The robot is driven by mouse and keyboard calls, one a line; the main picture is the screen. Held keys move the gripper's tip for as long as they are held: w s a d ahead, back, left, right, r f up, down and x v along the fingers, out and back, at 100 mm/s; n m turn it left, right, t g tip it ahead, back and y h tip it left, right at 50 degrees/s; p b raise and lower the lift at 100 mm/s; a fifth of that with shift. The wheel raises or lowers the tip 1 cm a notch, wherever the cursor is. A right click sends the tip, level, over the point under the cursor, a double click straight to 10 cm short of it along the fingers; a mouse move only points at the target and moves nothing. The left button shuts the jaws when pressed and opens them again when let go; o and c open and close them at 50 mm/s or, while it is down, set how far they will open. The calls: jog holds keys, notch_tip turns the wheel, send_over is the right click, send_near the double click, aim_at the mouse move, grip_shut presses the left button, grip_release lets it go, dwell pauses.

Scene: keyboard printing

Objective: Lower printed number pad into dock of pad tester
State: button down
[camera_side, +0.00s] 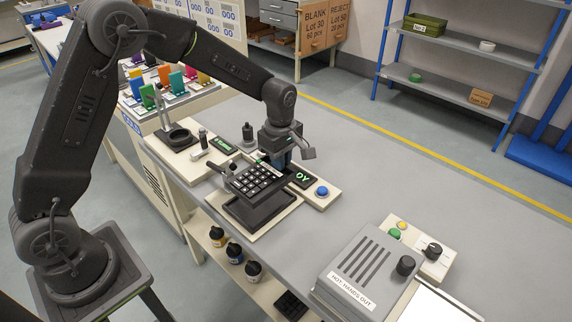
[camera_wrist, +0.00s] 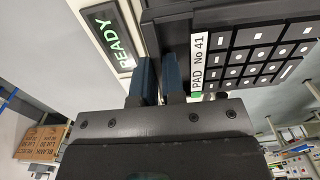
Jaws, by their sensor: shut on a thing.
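The printed number pad (camera_side: 257,181) is black with rows of dark keys bearing white marks. My gripper (camera_side: 281,163) is shut on its far edge and holds it above the dock. The dock (camera_side: 262,213) is a black, shallow tray on the cream base of the pad tester; part of it is hidden under the pad. In the wrist view my blue fingers (camera_wrist: 160,78) grip a dark edge of the number pad (camera_wrist: 250,60), next to a white label reading "PAD No 41". I cannot tell the exact gap between pad and dock.
The tester's display (camera_side: 302,178) reads "READY" in green in the wrist view (camera_wrist: 113,40). A blue button (camera_side: 322,191) sits right of it. A grey box labelled "HOT HANDS OUT" (camera_side: 365,275) stands front right. A black stand (camera_side: 178,136) is at left. The grey bench behind is clear.

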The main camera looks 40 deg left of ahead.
jog(key=shift+w+a+f, duration=0.1)
jog(key=shift+a+f, duration=0.25)
jog(key=shift+f, duration=0.8)
jog(key=shift+w+a+f, duration=0.1)
jog(key=shift+a+f, duration=0.3)
jog(key=shift+f, duration=0.75)
jog(key=shift+w+a+f, duration=0.1)
jog(key=shift+a+f, duration=0.25)
jog(key=shift+f, duration=0.8)
jog(key=shift+f, duration=0.95)
jog(key=c, duration=1.1)
grip_release()
jog(key=shift+c, duration=0.2)
jog(key=shift+r, duration=3.5)
